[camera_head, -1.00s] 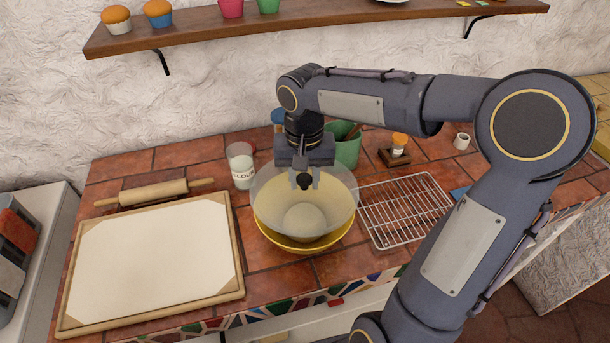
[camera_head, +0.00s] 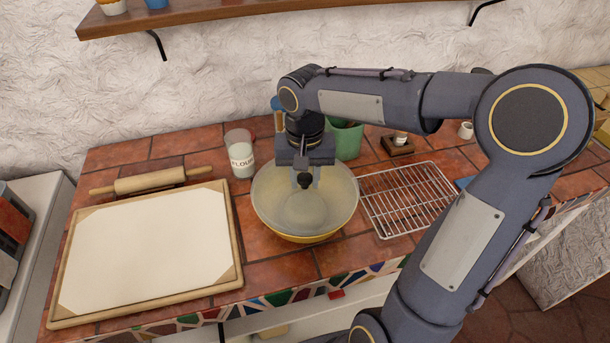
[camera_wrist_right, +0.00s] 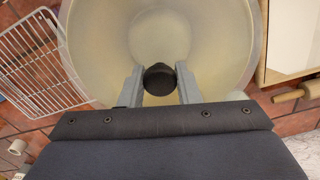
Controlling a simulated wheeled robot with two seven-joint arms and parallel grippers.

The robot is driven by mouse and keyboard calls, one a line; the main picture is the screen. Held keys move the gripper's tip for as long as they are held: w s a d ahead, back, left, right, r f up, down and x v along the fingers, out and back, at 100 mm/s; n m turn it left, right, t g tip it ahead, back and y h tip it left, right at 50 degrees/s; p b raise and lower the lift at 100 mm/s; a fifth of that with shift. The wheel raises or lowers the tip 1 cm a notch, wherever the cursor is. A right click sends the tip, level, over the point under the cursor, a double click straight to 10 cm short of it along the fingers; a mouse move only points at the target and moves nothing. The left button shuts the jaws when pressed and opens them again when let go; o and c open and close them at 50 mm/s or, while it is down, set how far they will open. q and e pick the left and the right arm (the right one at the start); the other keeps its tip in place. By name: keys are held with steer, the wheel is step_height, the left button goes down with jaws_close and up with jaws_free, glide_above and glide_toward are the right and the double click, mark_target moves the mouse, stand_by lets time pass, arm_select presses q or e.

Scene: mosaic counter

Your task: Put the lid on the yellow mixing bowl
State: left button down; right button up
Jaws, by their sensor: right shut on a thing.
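The yellow mixing bowl (camera_head: 304,238) stands on the tiled counter between the board and the wire rack. The translucent lid (camera_head: 335,205) lies over the bowl's mouth, its edge close to the rim; I cannot tell whether it touches all round. My right gripper (camera_head: 304,180) is above the lid's middle and shut on its dark knob. In the right wrist view, the two fingers (camera_wrist_right: 160,84) sit either side of the black knob (camera_wrist_right: 159,78), with the pale lid (camera_wrist_right: 215,50) spread below. My left gripper is not in view.
A pastry board (camera_head: 145,250) and rolling pin (camera_head: 150,180) lie left. A flour jar (camera_head: 241,158) and green pot (camera_head: 347,141) stand behind the bowl. A wire rack (camera_head: 408,200) lies right. A shelf (camera_head: 270,12) runs above.

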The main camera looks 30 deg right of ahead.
steer(key=shift+f+b, duration=0.35)
steer(key=shift+f, duration=0.2)
stand_by(1.0)
